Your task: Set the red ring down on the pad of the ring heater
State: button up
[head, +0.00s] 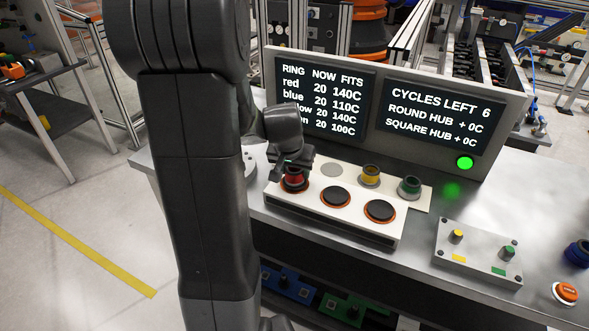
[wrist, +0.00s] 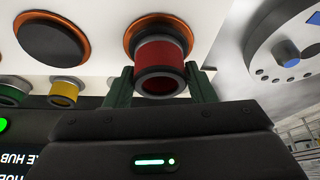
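The red ring (head: 293,178) is over the left pad of the ring heater (head: 325,218), a white block with three dark, orange-rimmed pads. In the wrist view the red ring (wrist: 162,62) sits between the two dark green fingers of my gripper (wrist: 162,86), which appear to touch it on both sides. The left pad's orange rim (wrist: 130,38) shows right behind the ring. I cannot tell whether the ring touches the pad or hangs slightly above it. The middle pad (head: 335,196) and right pad (head: 380,210) are bare.
A yellow ring (head: 370,175) and a green ring (head: 410,186) stand behind the pads, beside an empty round spot (head: 332,169). A display panel (head: 400,110) with a lit green lamp stands behind. A grey fixture (head: 477,252), a blue ring (head: 577,254) and an orange button (head: 565,292) are right.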

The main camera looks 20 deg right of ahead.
jog(key=o, duration=0.4)
jog(key=v, duration=1.3)
jog(key=shift+a+r, duration=0.15)
jog(key=shift+r, duration=0.2)
notch_tip(320, 180, up, 8)
jog(key=p, duration=0.6)
